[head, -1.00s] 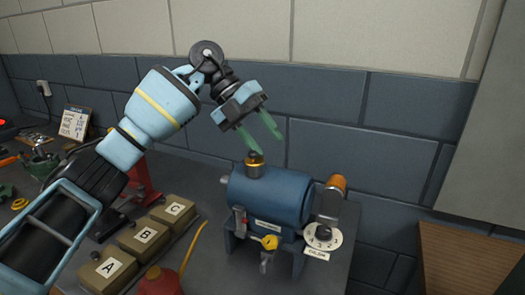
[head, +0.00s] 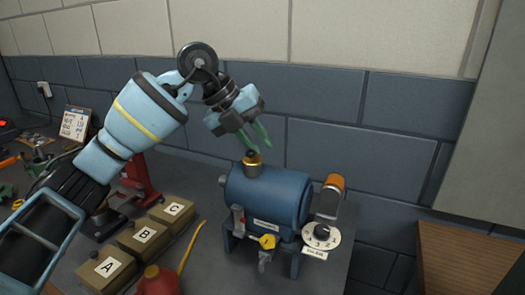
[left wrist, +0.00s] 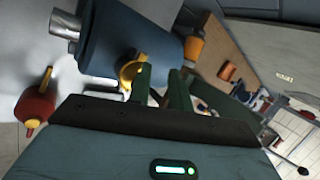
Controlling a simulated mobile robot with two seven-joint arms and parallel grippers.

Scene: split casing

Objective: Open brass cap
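The brass cap (head: 253,159), gold with a dark top, sits on the upper side of the blue drum-shaped casing (head: 270,195). My left gripper (head: 256,142) is just above the cap, with its green fingers pointing down towards it. The fingers look apart and hold nothing. In the left wrist view the two fingers (left wrist: 161,80) stand apart, and the blue casing (left wrist: 125,38) lies beyond them. A yellow piece (left wrist: 132,70) shows beside the left finger there; I cannot tell whether it is the cap. My right gripper is not in view.
Boxes A (head: 106,269), B and C stand left of the casing. A red oil can (head: 158,281) with a long yellow spout is in front. An orange-topped cylinder (head: 332,192) and a white dial (head: 322,236) are at the casing's right. The wall is close behind.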

